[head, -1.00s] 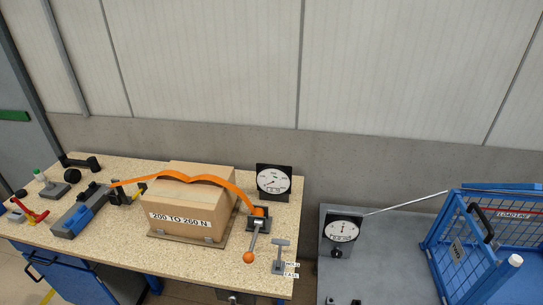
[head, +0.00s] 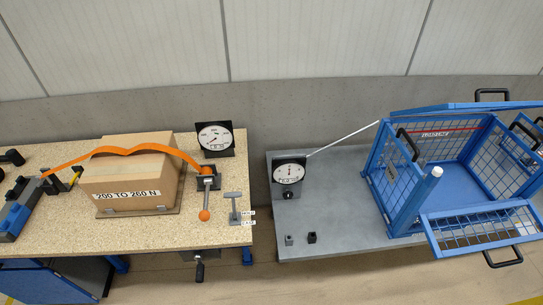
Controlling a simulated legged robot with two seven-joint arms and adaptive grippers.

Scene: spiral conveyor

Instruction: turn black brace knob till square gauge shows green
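A square black-framed gauge (head: 289,171) with a white round dial stands at the left of the grey platform (head: 345,225). Its needle looks close to upright; the picture is too small to read its marks, and I see no clear green. A small black knob (head: 291,194) sits just below the dial, on the gauge's foot. A thin pale rod (head: 345,138) runs from beside the gauge up to the blue mesh cage (head: 400,185). Neither of my grippers is in view.
Left is a speckled workbench (head: 60,245) with a strapped cardboard box (head: 130,178), another dial gauge (head: 215,138) and an orange-knobbed lever (head: 204,215). The cage's front flap (head: 480,232) hangs open. A gap separates bench and platform.

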